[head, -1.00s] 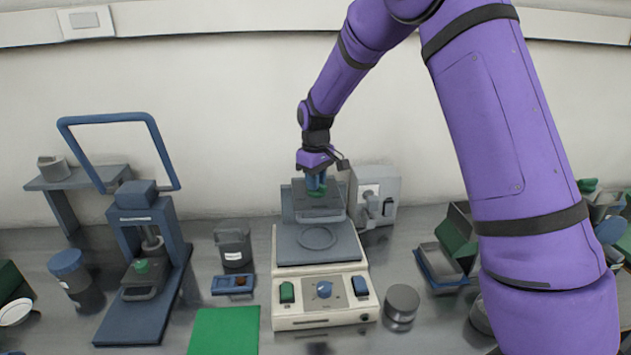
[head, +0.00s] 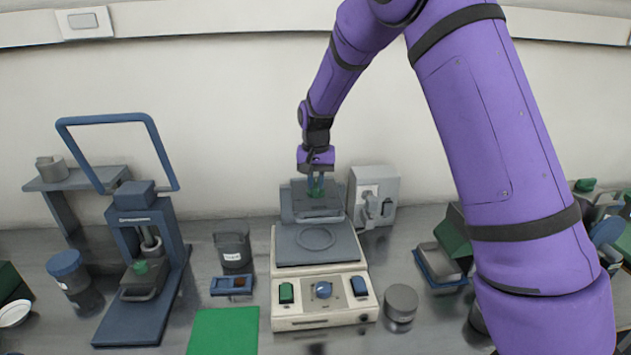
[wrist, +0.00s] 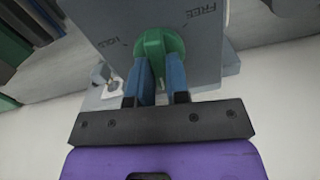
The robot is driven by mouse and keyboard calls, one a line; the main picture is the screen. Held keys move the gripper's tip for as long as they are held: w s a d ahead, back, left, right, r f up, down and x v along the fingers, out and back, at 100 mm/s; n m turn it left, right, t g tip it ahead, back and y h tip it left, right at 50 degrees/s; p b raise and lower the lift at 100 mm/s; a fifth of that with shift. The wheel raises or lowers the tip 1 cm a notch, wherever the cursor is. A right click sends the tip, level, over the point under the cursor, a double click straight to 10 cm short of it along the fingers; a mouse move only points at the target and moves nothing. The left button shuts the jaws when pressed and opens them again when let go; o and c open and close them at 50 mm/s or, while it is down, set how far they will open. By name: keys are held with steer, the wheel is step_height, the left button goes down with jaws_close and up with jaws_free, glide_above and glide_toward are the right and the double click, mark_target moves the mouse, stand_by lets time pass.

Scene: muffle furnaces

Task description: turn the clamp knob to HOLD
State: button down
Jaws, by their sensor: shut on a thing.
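The green clamp knob (wrist: 155,50) sits on a grey plate (wrist: 95,18) in the wrist view. The plate carries a HOLD mark to the left of the knob and a FREE mark to its upper right. My gripper (wrist: 160,75) is shut on the knob, with its blue fingers on either side of the raised grip. The grip stands about upright in that view, between the two marks; a pointer is not clear. In the head view my gripper (head: 316,186) reaches down to the knob at the back of a cream-based device (head: 325,315), partly hiding it.
A grey box with a lever (head: 374,197) stands close to the right of my gripper. A blue press (head: 145,255) and a dark canister (head: 234,245) are to the left. A grey cylinder (head: 401,302) and open boxes stand to the right.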

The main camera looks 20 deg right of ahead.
mark_target(316, 183)
steer(key=shift+m, duration=1)
steer(key=c, duration=1.1)
jaws_free()
step_height(316, 183, up, 11)
